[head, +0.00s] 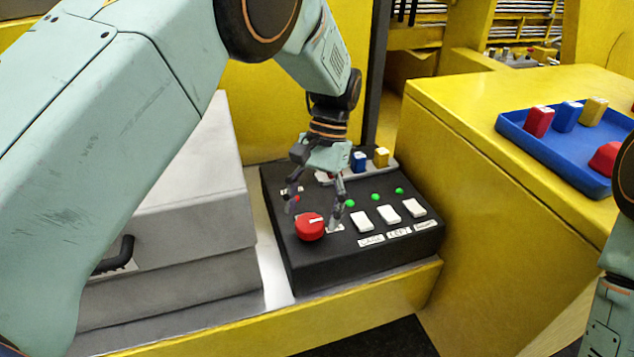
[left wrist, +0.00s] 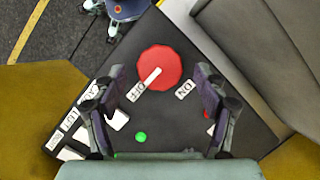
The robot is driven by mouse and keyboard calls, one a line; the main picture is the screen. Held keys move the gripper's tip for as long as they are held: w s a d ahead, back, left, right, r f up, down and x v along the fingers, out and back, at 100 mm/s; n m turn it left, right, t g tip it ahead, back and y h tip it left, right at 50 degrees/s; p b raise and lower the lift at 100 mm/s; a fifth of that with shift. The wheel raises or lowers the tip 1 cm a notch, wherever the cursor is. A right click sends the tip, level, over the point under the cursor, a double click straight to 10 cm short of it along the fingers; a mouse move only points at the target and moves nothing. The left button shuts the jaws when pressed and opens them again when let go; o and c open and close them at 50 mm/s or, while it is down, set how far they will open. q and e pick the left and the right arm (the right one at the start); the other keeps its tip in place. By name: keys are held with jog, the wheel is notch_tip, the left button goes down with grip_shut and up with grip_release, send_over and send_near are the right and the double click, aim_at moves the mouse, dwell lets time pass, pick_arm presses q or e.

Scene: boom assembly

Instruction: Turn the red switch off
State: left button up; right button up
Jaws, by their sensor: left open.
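The red switch (head: 309,227) is a round knob on the black sloped control panel (head: 310,268). It also shows in the left wrist view (left wrist: 162,62), where its white pointer bar points toward the OFF label (left wrist: 136,92). The ON label (left wrist: 184,90) is on the other side. My left gripper (head: 314,210) is open and empty, pointing down at the panel just behind the knob. In the left wrist view its fingers (left wrist: 160,103) are spread apart, with the knob beyond the tips; I see no contact. My right gripper is out of view.
White rocker switches (head: 388,211) with green lights (head: 376,197) sit right of the knob. A grey case (head: 190,225) stands close on the left. A blue tray (head: 560,150) with coloured blocks lies on the yellow cabinet (head: 480,110) at right.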

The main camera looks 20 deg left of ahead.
pick_arm(q)
jog(key=a+v, duration=0.1)
jog(key=v, duration=0.9)
jog(key=shift+d+r, duration=0.4)
jog(key=shift+d, duration=0.05)
